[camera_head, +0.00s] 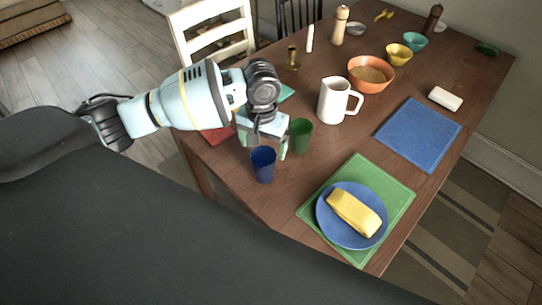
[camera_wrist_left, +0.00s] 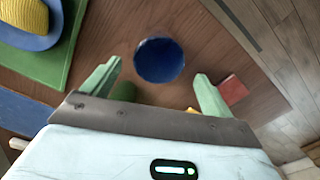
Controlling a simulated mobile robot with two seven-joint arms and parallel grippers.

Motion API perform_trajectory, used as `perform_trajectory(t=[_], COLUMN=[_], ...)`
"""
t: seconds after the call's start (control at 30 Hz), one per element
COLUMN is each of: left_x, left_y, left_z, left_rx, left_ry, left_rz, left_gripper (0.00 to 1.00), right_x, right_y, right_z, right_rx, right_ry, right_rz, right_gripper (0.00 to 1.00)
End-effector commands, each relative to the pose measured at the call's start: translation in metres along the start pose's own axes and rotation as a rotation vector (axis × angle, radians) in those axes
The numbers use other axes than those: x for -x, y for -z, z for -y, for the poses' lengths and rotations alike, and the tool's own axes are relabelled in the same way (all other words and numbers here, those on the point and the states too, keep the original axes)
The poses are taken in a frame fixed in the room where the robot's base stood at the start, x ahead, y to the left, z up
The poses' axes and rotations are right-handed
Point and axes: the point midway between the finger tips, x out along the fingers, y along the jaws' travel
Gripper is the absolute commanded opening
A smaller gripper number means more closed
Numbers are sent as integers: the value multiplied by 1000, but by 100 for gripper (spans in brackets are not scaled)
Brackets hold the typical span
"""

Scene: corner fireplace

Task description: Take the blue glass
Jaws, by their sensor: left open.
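The blue glass (camera_head: 263,164) stands upright on the wooden table near its left edge. In the left wrist view the blue glass (camera_wrist_left: 159,60) is seen from above, ahead of the fingertips and between their lines. My left gripper (camera_head: 262,150) is open and empty just behind and above the blue glass. Its two green fingers also show in the left wrist view (camera_wrist_left: 157,72), apart from each other. A green glass (camera_head: 300,134) stands close to the right finger. My right gripper is in neither view.
A blue plate (camera_head: 325,221) with a yellow block (camera_head: 355,212) lies on a green mat (camera_head: 401,184). A white pitcher (camera_head: 334,100) stands behind the green glass. A blue mat (camera_head: 420,134) lies at right. A white chair (camera_head: 207,30) stands beyond the table.

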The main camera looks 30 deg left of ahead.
Motion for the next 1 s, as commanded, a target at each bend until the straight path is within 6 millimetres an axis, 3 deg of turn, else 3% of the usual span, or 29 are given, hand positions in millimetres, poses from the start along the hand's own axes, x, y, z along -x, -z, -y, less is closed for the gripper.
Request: perform_trajectory(t=[0.3, 0.63, 1.0], left_x=[-15, -32, -77], left_y=[0, 0, 2], left_z=[0, -1, -2], left_rx=[0, -1, -1], left_ry=[1, 0, 1], left_rz=[3, 1, 0], left_gripper=[86, 86, 86], right_x=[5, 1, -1], right_y=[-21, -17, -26], right_z=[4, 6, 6], right_rx=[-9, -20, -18], right_ry=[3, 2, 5], right_rz=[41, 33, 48], right_gripper=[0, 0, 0])
